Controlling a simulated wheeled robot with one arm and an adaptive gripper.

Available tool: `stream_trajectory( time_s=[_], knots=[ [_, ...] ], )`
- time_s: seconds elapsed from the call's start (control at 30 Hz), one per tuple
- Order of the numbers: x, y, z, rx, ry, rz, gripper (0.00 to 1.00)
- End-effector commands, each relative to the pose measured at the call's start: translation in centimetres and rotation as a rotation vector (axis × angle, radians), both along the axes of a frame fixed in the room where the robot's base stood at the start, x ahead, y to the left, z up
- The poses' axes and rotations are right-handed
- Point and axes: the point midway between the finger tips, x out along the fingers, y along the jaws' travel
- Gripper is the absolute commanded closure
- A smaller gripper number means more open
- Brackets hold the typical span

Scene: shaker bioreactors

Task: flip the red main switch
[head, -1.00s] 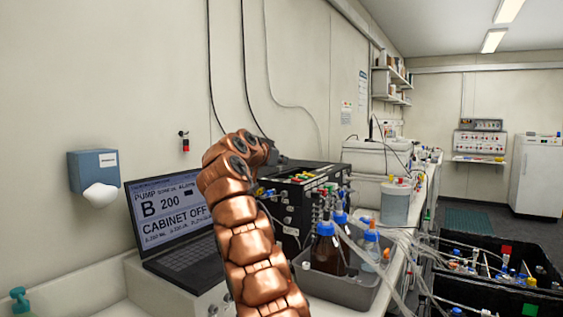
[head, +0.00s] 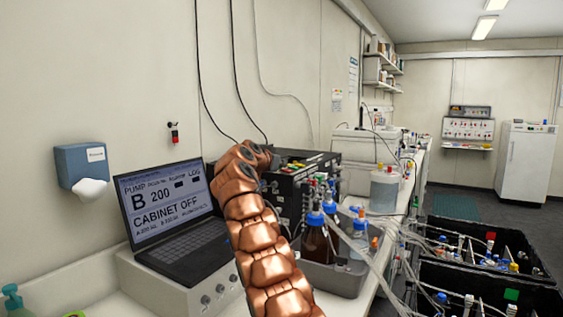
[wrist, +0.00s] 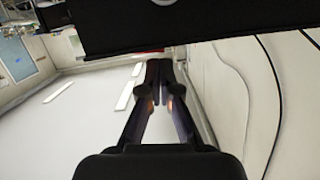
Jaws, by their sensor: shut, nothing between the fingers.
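No red main switch can be made out with certainty. The black cabinet (head: 285,190) stands behind my arm in the head view, its left front covered by the arm. Its dark body appears to fill the top of the wrist view (wrist: 200,22). My gripper (wrist: 160,66) is shut and empty, its fingertips close below the cabinet's edge in that picture. A thin reddish strip (wrist: 150,50) shows just beyond the tips; I cannot tell what it is. The laptop (head: 165,215) reads "CABINET OFF".
A small red item (head: 174,134) hangs on the wall above the laptop. A grey tray (head: 335,275) with capped bottles and tubing stands right of my arm. Black crates (head: 480,272) stand at the lower right. Cables run down the wall.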

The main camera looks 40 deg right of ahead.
Motion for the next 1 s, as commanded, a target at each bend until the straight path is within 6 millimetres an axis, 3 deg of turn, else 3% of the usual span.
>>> stream_trajectory(
  time_s=[1.0],
  knots=[
    [0.2, 0.0, -1.3, -0.016, 0.069, -0.001, 1.0]
  ],
)
